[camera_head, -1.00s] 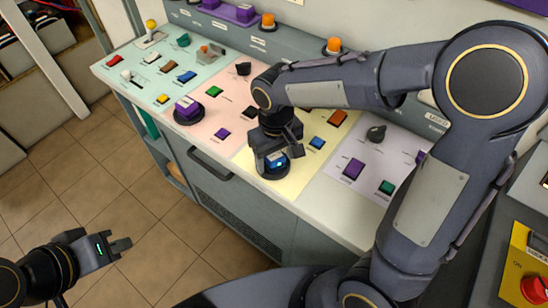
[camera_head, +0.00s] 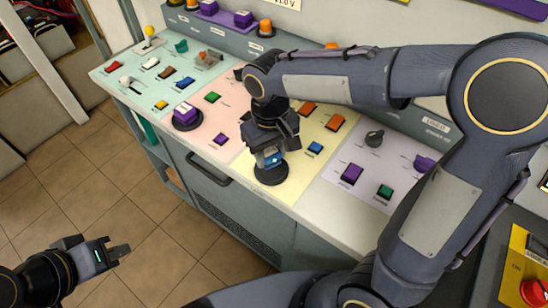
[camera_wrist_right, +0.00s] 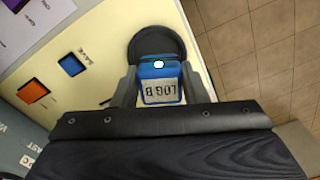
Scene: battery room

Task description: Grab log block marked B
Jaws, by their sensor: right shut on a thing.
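The log block (camera_head: 269,159) is blue with a white label. The label reads "LOG B", upside down, in the right wrist view (camera_wrist_right: 162,90). My right gripper (camera_wrist_right: 163,84) is shut on it, with one finger on each side. In the head view my right gripper (camera_head: 272,153) holds the block just above a round black base (camera_head: 271,175). That base also shows behind the block in the right wrist view (camera_wrist_right: 152,38). My left gripper (camera_head: 120,251) is over the floor at lower left, away from the console; its finger gap is unclear.
The console top (camera_head: 225,175) carries several coloured buttons and knobs. A purple block (camera_head: 185,112) sits on another round black base to the left. An orange button (camera_head: 335,122) and a dark knob (camera_head: 375,137) lie to the right. The tiled floor (camera_head: 110,185) is clear.

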